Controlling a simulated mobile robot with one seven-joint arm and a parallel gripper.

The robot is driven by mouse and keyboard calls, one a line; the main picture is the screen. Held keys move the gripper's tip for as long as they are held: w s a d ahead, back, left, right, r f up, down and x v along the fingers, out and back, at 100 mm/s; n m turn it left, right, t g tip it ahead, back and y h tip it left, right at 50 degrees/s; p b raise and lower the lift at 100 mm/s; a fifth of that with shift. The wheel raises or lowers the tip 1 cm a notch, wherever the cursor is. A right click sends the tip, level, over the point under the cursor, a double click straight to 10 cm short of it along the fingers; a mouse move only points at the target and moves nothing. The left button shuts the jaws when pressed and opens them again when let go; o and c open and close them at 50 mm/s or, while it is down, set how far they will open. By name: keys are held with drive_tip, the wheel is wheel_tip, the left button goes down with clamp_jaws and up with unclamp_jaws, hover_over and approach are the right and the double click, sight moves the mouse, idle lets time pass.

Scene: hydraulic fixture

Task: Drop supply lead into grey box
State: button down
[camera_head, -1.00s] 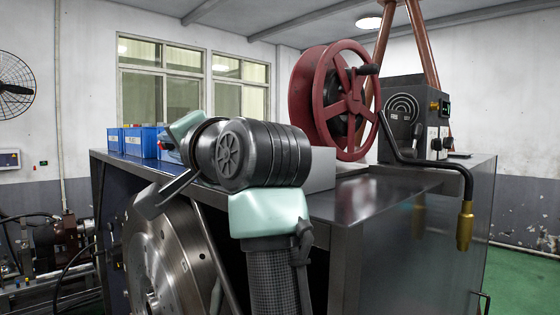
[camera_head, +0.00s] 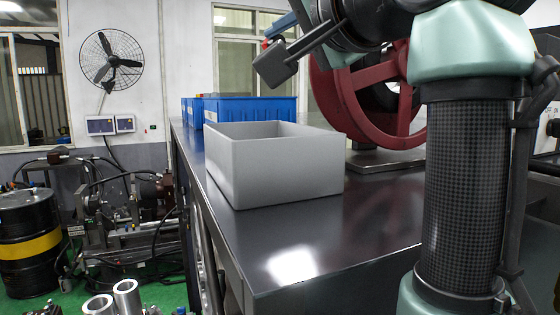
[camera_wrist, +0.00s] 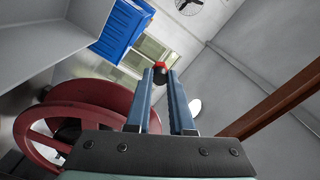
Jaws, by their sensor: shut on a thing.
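The grey box (camera_head: 285,180) is an open-topped bin on the dark bench top. A grey wall, likely the same box, also shows at the upper left of the wrist view (camera_wrist: 35,45). My gripper (camera_wrist: 160,78) has blue fingers closed on a small red and black end piece (camera_wrist: 160,68), likely of the supply lead. The rest of the lead cannot be made out. In the head view, a blue finger and a bit of red (camera_head: 266,44) show above the box's far side, partly hidden by my wrist. The held piece is above and apart from the box.
Blue bins (camera_head: 250,110) stand behind the grey box. A red hose reel (camera_head: 365,100) stands to its right and shows close in the wrist view (camera_wrist: 75,115). The bench's front top (camera_head: 320,235) is clear. Machinery and a black-yellow drum (camera_head: 28,240) stand left.

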drive_tip(key=f, duration=0.4)
drive_tip(key=shift+s+a+f, duration=0.1)
drive_tip(key=shift+a+f, duration=0.15)
drive_tip(key=shift+f, duration=0.15)
drive_tip(key=c, duration=0.7)
unclamp_jaws()
drive_tip(key=shift+d, duration=0.2)
drive_tip(key=shift+a, duration=0.1)
drive_tip(key=shift+f, duration=0.1)
